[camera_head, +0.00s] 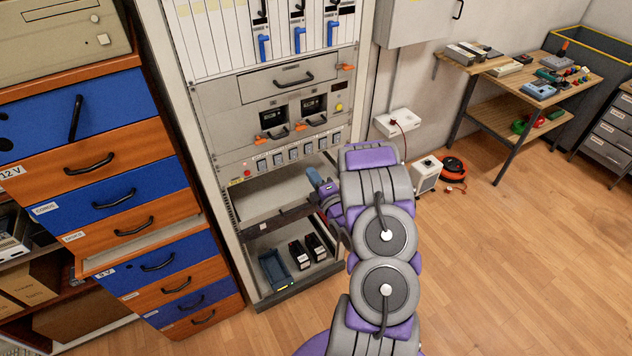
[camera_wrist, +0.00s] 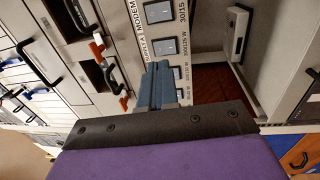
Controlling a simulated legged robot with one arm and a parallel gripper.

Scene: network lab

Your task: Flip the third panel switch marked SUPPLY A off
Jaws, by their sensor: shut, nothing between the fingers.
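A row of several square panel switches (camera_head: 293,154) runs across the light grey rack strip in the head view. In the wrist view, one switch (camera_wrist: 158,12) is near the top and another (camera_wrist: 163,46) sits just above my fingers; a partly covered label beside it appears to end in "A". I cannot tell the rocker positions. My gripper (camera_head: 318,183) is shut and empty, just below and in front of the strip. Its blue-grey fingers (camera_wrist: 160,85) point toward the panel in the wrist view; contact cannot be told.
Orange levers (camera_head: 287,128) and black handles stand out above the switch strip. An open rack bay (camera_head: 270,195) lies below it, with a lower shelf holding a blue tray (camera_head: 275,270) and black boxes. A drawer cabinet (camera_head: 100,190) stands left. Floor at right is mostly free.

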